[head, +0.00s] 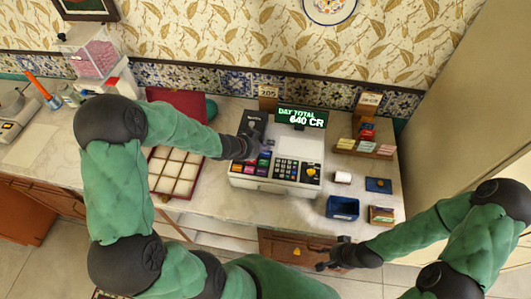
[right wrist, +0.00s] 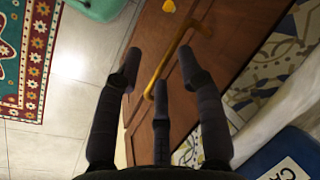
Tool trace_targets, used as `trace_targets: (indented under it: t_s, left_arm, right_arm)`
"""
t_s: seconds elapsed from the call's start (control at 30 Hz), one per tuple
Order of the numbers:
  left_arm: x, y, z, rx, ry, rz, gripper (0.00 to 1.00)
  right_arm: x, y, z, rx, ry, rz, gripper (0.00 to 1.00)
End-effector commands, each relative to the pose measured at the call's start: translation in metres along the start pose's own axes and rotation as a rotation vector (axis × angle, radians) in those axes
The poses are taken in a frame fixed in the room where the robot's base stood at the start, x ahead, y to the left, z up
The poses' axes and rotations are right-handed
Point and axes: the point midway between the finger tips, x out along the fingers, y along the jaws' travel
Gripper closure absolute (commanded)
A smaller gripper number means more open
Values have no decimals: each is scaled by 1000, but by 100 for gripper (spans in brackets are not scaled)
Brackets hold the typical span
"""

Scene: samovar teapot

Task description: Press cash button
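The cash register (head: 262,184) stands on the counter in the head view, with coloured keys on its left and a dark keypad on its right. Its display (head: 301,116) reads "DAY TOTAL 640 CR". Key labels are too small to read, so I cannot tell which is the cash button. My left gripper (head: 247,149) is at the register's upper left, close to the coloured keys; its fingers blend with a dark device behind, and contact is unclear. My right gripper (head: 325,257) is low, in front of the counter; the right wrist view (right wrist: 158,88) shows its fingers apart and empty.
A red box (head: 168,150) with pale compartments lies left of the register. A blue bin (head: 342,208), a small blue pad (head: 378,185) and a wooden rack (head: 364,148) are to its right. A wooden drawer front with a yellow bar handle (right wrist: 165,58) is near my right fingers.

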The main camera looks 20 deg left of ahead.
Motion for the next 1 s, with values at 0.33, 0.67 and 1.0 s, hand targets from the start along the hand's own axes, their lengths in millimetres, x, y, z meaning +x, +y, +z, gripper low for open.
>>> trace_targets:
  t_s: [0.33, 0.67, 1.0]
  left_arm:
    - [6, 3, 6, -1, 0, 0, 100]
    - [6, 2, 6, -1, 0, 0, 100]
    - [8, 4, 8, 0, 0, 0, 100]
  right_arm:
    - [6, 2, 0, 0, 0, 0, 61]
    - [6, 2, 0, 0, 0, 0, 61]
    - [8, 3, 0, 0, 0, 0, 61]
